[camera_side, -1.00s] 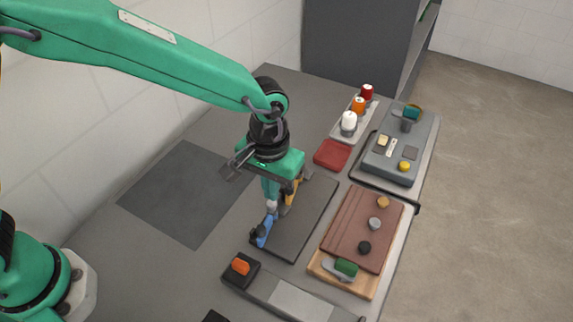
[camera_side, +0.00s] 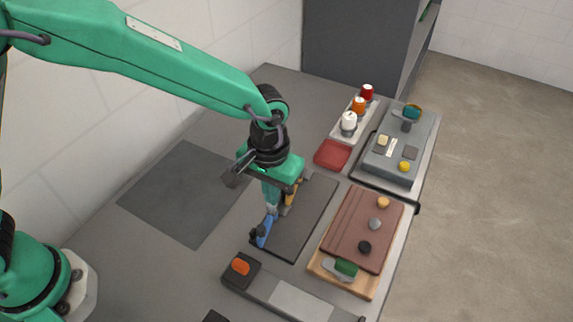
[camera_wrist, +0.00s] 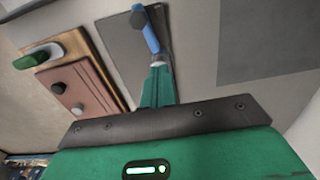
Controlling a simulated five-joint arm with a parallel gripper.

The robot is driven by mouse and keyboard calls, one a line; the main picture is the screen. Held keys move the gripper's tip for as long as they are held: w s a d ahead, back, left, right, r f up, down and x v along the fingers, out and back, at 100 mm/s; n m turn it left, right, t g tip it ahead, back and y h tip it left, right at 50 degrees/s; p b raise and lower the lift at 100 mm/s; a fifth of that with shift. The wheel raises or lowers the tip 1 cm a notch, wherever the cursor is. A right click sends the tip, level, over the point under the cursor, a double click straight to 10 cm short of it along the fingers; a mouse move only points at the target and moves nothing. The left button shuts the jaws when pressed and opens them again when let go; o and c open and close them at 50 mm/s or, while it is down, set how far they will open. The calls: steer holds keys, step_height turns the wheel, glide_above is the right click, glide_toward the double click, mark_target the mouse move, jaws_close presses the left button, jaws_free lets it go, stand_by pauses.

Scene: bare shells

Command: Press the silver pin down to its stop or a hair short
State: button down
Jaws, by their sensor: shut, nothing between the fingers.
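The silver pin (camera_side: 375,224) stands on the brown board, between a tan knob and a black knob. In the wrist view a grey knob that looks like the same pin (camera_wrist: 78,109) shows at the left. My gripper (camera_side: 271,209) is shut and empty, pointing down over the dark mat, well to the left of the pin in the side view. Its fingertips (camera_wrist: 157,66) show in the wrist view close to a blue tool; I cannot tell whether they touch it. How far the pin stands up is too small to tell.
A black box with an orange button (camera_side: 240,266) lies in front. A grey panel (camera_side: 384,168) stands behind.

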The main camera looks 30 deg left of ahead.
steer(key=shift+f, duration=0.85)
stand_by(0.3)
steer(key=shift+r, duration=0.15)
steer(key=shift+r, duration=3.4)
